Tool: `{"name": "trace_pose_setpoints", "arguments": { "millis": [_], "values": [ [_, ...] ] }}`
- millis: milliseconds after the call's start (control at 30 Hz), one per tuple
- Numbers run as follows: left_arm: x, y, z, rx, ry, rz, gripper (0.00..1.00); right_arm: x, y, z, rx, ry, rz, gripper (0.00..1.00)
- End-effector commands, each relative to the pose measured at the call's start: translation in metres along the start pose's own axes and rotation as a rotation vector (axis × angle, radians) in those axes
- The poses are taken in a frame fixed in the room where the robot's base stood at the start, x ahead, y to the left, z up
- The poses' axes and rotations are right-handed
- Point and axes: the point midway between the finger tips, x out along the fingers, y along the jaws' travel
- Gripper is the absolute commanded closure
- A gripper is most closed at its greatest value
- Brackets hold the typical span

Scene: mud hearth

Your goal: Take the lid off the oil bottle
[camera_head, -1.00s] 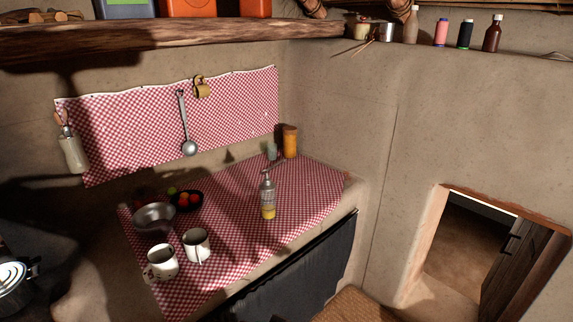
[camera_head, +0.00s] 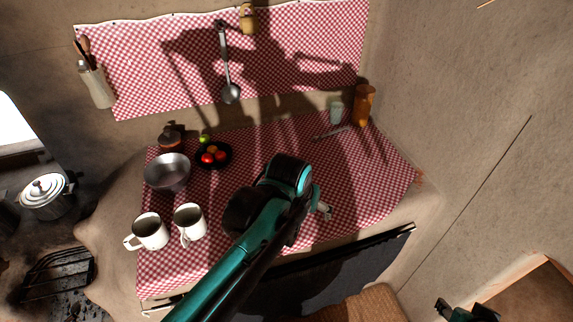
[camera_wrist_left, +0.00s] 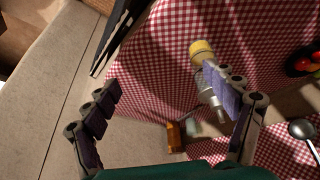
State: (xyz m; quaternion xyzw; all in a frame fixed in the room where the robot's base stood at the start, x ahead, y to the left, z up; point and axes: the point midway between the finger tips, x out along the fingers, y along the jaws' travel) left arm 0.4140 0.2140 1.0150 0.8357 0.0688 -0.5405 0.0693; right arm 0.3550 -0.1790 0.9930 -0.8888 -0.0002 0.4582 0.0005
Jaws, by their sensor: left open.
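The oil bottle (camera_wrist_left: 202,52) shows in the left wrist view, yellow at its base, with a clear body partly hidden behind the right-hand finger. Its upper end points down in that picture. My left gripper (camera_wrist_left: 162,82) is open; the bottle appears by its right-hand finger, and I cannot tell whether they touch. In the head view my left gripper (camera_head: 321,205) is over the right half of the checked counter, and my arm hides the bottle there. The lid is not clear in either view. A dark teal part of my right arm shows at the bottom right edge.
Two white mugs (camera_head: 150,232), a metal bowl (camera_head: 167,173) and a black dish of tomatoes (camera_head: 225,156) stand on the left. An orange canister (camera_head: 363,105) and a pale green cup (camera_head: 336,112) stand at the back right. A ladle (camera_head: 230,92) hangs on the wall.

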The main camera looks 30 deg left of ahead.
Motion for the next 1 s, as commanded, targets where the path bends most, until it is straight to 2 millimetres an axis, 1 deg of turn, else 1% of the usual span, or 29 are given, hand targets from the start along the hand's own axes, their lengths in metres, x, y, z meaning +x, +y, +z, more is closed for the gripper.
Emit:
{"name": "trace_pose_setpoints", "arguments": {
  "millis": [33,133,200,300,400,533,633,833,1000],
  "values": [
    [-0.014,-0.007,-0.029,-0.045,-0.042,-0.015,0.15,-0.019,0.0,-0.014,0.0,0.0,0.0,0.6],
    [-0.017,-0.023,-0.066,-0.134,-0.128,-0.042,0.15,-0.038,0.0,-0.027,0.0,0.0,0.0,0.6],
    [-0.015,-0.035,-0.089,-0.194,-0.187,-0.061,0.15,-0.05,0.0,-0.036,0.0,0.0,0.0,0.6],
    [-0.008,-0.054,-0.116,-0.273,-0.262,-0.086,0.15,-0.065,0.0,-0.047,0.0,0.0,0.0,0.6],
    [0.001,-0.07,-0.134,-0.337,-0.324,-0.106,0.15,-0.077,0.0,-0.055,0.0,0.0,0.0,0.6],
    [0.013,-0.085,-0.146,-0.392,-0.377,-0.124,0.15,-0.086,0.0,-0.061,0.0,0.0,0.0,0.6],
    [0.019,-0.091,-0.149,-0.415,-0.399,-0.131,0.15,-0.088,0.0,-0.063,0.0,0.0,0.0,0.6],
    [0.041,-0.093,-0.141,-0.421,-0.406,-0.133,0.15,-0.082,0.0,-0.059,0.0,0.0,0.0,0.6],
    [0.055,-0.092,-0.136,-0.42,-0.405,-0.133,0.15,-0.078,0.0,-0.056,0.0,0.0,0.0,0.6]
  ]
}}
